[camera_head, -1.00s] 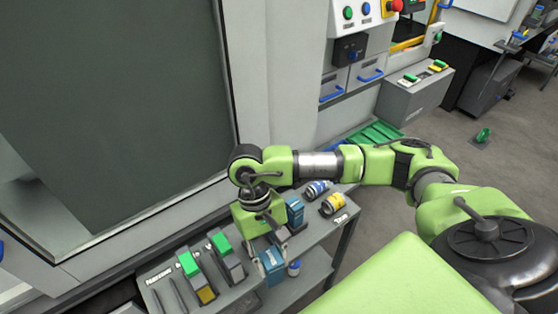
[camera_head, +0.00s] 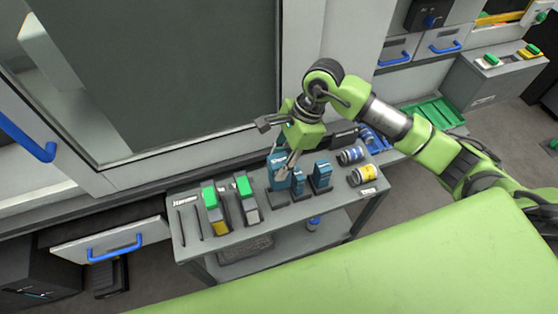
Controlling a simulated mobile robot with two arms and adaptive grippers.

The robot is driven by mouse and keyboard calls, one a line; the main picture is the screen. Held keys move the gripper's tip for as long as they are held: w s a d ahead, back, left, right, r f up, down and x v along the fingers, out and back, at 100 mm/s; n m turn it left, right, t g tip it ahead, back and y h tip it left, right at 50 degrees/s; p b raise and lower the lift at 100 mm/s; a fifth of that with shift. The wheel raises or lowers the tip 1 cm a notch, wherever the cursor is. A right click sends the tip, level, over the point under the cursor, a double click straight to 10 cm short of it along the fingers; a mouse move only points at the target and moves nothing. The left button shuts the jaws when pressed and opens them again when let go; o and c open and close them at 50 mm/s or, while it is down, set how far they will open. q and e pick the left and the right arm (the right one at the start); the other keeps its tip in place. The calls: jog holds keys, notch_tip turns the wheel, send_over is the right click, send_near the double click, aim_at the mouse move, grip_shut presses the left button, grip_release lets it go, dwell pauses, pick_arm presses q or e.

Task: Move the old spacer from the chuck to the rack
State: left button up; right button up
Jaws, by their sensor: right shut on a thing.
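My right gripper (camera_head: 287,162) reaches down from the upper right over the grey bench. It is shut on a blue block (camera_head: 278,172) at the back of the bench top; its fingers partly cover the block. I cannot tell whether this block is the old spacer or whether it rests on a stand. Two more blue blocks, one in the middle (camera_head: 298,178) and one to the right (camera_head: 321,174), stand upright on dark bases beside it. The chuck does not show. My left gripper is not in view.
The grey bench (camera_head: 272,232) also holds two green-topped tools (camera_head: 211,198), thin dark rods (camera_head: 181,226) at the left, and yellow and white cylinders (camera_head: 360,176) at the right. Behind it stands a large machine door (camera_head: 160,70). A green tray (camera_head: 435,113) lies behind my right arm.

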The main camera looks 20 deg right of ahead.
jog(key=shift+b+x, duration=0.3)
jog(key=shift+x, duration=0.5)
jog(key=shift+d+f+b, duration=0.2)
jog(key=shift+f+b, duration=0.25)
jog(key=shift+f, duration=0.6)
jog(key=shift+f+b, duration=2.4)
jog(key=shift+f+b, duration=0.55)
jog(key=shift+b, duration=0.1)
jog(key=o, duration=1.2)
jog(key=shift+r, duration=0.1)
jog(key=v, duration=1.2)
